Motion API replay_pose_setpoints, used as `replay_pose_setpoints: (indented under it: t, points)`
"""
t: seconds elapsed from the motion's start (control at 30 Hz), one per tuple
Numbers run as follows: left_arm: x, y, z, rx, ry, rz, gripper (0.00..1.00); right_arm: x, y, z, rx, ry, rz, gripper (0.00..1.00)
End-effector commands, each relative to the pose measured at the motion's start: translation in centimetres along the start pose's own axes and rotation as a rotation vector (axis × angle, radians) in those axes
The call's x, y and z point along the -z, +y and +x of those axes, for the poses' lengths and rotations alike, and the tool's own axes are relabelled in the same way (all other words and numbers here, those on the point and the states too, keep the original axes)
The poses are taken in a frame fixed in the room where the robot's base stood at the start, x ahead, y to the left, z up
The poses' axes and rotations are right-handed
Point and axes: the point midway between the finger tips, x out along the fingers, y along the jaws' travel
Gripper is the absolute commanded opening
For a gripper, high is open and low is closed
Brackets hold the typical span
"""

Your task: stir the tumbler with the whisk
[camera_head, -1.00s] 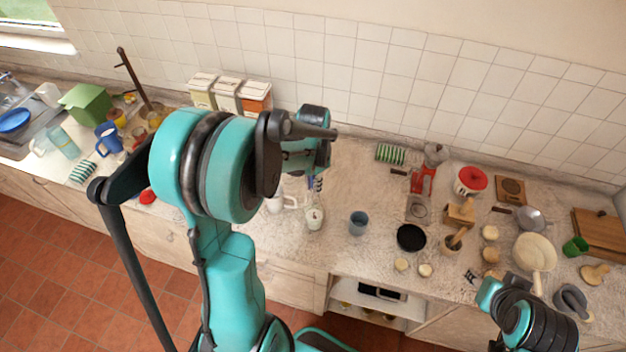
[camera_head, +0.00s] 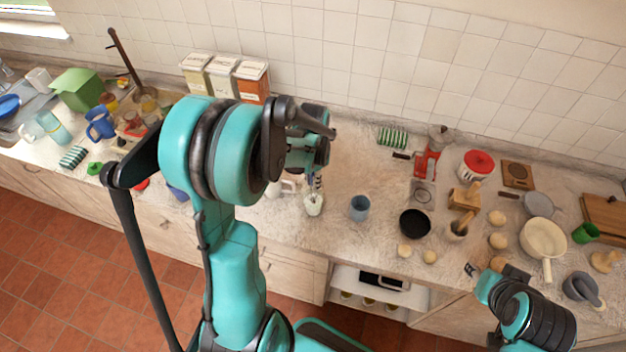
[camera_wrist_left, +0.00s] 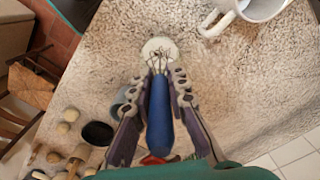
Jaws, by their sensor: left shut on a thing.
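My left gripper (camera_wrist_left: 158,82) is shut on the blue handle of the whisk (camera_wrist_left: 159,110). The whisk's wire end points down at the pale tumbler (camera_wrist_left: 170,46), which has whitish contents. In the head view the tumbler (camera_head: 314,206) stands upright on the counter right below my left gripper (camera_head: 316,178). The wires overlap the tumbler's mouth; how deep they reach inside I cannot tell. My right gripper (camera_head: 474,270) is low at the right, far from the tumbler, and its finger opening is unclear.
A blue cup (camera_head: 360,208) stands just right of the tumbler, and a white mug (camera_wrist_left: 245,10) is close on its other side. A black bowl (camera_head: 414,223) and several kitchen items fill the counter's right. Bare counter (camera_head: 360,160) lies behind the blue cup.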

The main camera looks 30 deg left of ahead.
Motion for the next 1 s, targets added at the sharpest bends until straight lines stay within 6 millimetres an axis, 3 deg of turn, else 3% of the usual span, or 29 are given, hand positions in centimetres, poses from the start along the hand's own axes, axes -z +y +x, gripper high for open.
replay_pose_setpoints:
  t: [0.53, 1.0]
  points:
    - [0.0, 0.0, 4.9, 0.000, 0.000, 0.000, 0.00, -2.6, 0.0, 3.6, 0.000, 0.000, 0.000, 0.40]
    - [0.0, 0.0, 5.6, 0.000, 0.000, 0.000, 0.00, -2.9, 0.0, 4.0, 0.000, 0.000, 0.000, 0.40]
